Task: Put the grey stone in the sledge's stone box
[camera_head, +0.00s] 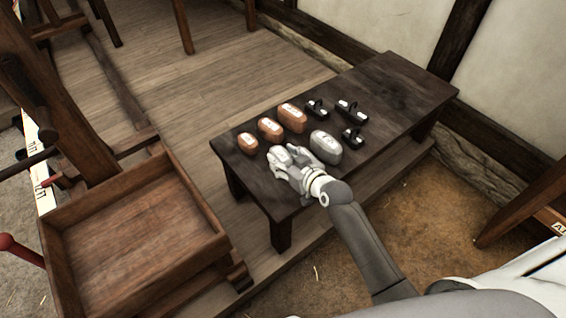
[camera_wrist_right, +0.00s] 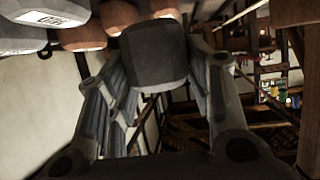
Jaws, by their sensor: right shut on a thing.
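My right gripper (camera_head: 284,160) is at the near left part of the dark table. It is shut on a small grey stone (camera_wrist_right: 153,55), which sits between the two fingers in the right wrist view. In the head view the gripper mostly covers this stone, and I cannot tell whether it touches the tabletop. A larger grey stone (camera_head: 325,147) with a pale label stands on the table to the right of the gripper. The sledge's stone box (camera_head: 215,243), an open wooden box, is at the lower left and looks empty. My left gripper is not in view.
The dark table (camera_head: 395,90) also bears several orange-brown stones (camera_head: 292,117) and black handled weights (camera_head: 351,110) behind the gripper. Its right end is clear. A gap of plank floor (camera_head: 215,190) lies between table and box. A wooden post (camera_head: 60,120) rises behind the box.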

